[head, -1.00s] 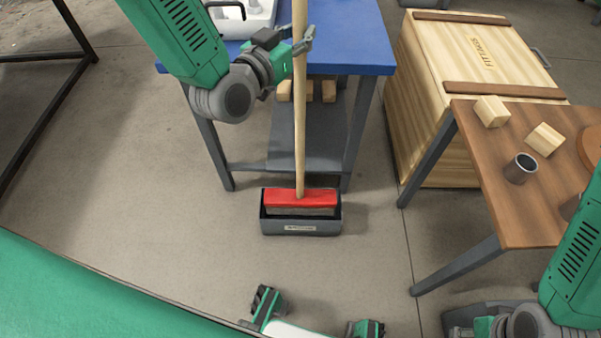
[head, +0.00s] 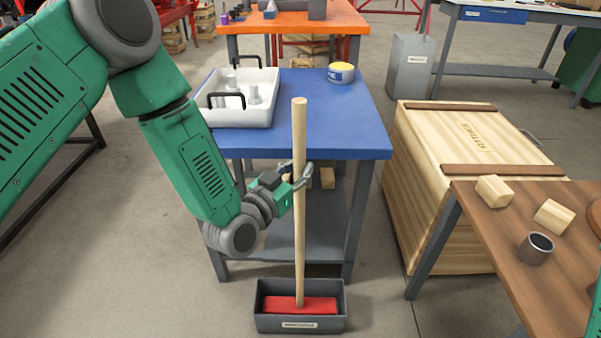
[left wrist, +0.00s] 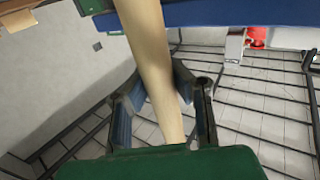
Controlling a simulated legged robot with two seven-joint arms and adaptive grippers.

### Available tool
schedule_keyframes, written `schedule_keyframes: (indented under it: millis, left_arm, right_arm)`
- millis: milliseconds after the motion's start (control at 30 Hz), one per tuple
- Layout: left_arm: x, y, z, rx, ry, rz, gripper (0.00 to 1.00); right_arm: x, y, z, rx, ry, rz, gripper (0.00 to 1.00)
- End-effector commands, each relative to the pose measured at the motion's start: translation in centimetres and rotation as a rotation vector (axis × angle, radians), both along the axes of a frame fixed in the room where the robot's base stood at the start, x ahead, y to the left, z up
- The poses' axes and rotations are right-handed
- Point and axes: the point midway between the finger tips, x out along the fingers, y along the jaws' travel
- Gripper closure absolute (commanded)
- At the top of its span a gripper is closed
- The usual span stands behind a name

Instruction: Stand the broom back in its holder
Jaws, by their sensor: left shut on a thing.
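The broom has a pale wooden handle (head: 300,230) and a red head (head: 300,305). It stands close to upright. The holder is a dark grey open box (head: 300,325) on the floor in front of the blue table, and the red head is down inside its walls. Whether the bristles touch its bottom is hidden. My left gripper (head: 297,178) is shut on the handle, about midway up, coming from the left. In the left wrist view the handle (left wrist: 155,60) runs between the two fingers (left wrist: 158,88). My right gripper is not in view.
The blue table (head: 340,125) stands close behind the broom, with a white tray (head: 245,112) and a yellow-and-blue tin (head: 341,72) on it. A wooden crate (head: 450,180) and a brown table (head: 500,240) are at right. The floor left of the holder is clear.

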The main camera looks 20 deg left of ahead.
Motion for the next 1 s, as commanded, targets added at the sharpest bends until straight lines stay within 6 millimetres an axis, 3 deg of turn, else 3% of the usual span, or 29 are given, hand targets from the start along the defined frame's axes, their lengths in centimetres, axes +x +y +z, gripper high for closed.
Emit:
schedule_keyframes:
  millis: [300,333,367,400,767,1000]
  left_arm:
    - [0.1,0.0,-0.1,-0.001,-0.007,0.001,1.0]
    - [0.0,0.0,-0.2,0.0,-0.002,0.001,0.78]
    - [0.0,0.0,-0.2,0.0,-0.002,0.001,0.67]
    - [0.0,0.0,-0.2,0.0,-0.002,0.001,0.64]
    - [-0.2,0.1,-0.1,0.0,-0.001,0.001,0.64]
    - [-4.1,1.3,0.0,0.0,0.004,0.0,0.64]
  right_arm:
    - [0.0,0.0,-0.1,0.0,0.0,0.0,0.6]
    - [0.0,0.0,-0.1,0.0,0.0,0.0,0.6]
    - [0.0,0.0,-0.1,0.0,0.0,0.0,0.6]
    - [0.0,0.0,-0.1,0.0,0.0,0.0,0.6]
    - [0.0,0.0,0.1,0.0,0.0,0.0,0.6]
    - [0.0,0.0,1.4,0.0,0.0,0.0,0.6]
